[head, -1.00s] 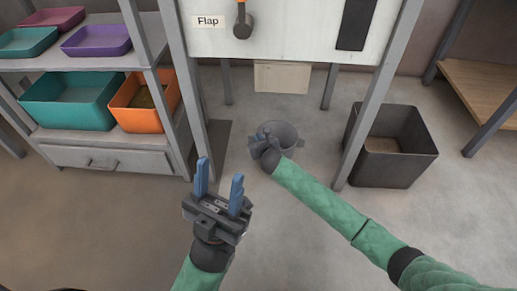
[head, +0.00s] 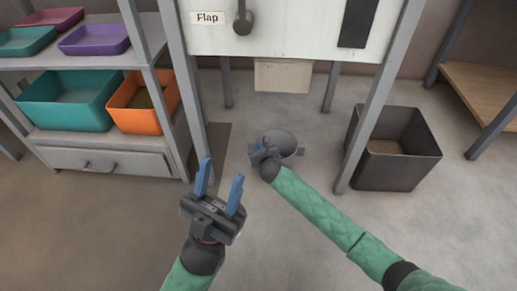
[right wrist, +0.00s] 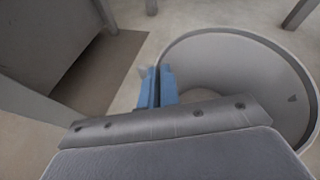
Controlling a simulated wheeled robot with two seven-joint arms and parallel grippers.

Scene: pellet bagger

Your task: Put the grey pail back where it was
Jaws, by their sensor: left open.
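The grey pail (head: 284,141) is round and open-topped, and stands under the white machine in the head view. It also fills the right side of the right wrist view (right wrist: 240,55). My right gripper (head: 262,150) is at the pail's left side. Its blue fingers (right wrist: 157,87) are close together at the rim and appear shut on the pail's edge; the exact contact is partly hidden. Whether the pail touches the floor I cannot tell. My left gripper (head: 220,183) is open and empty, in front of the machine with its blue fingers pointing up.
The white machine (head: 290,38) has a Flap label (head: 207,18), a dark knob (head: 243,20) and grey legs around the pail. A dark bin (head: 400,175) stands right. A shelf (head: 100,139) with coloured trays stands left. A pale box (head: 282,76) hangs behind.

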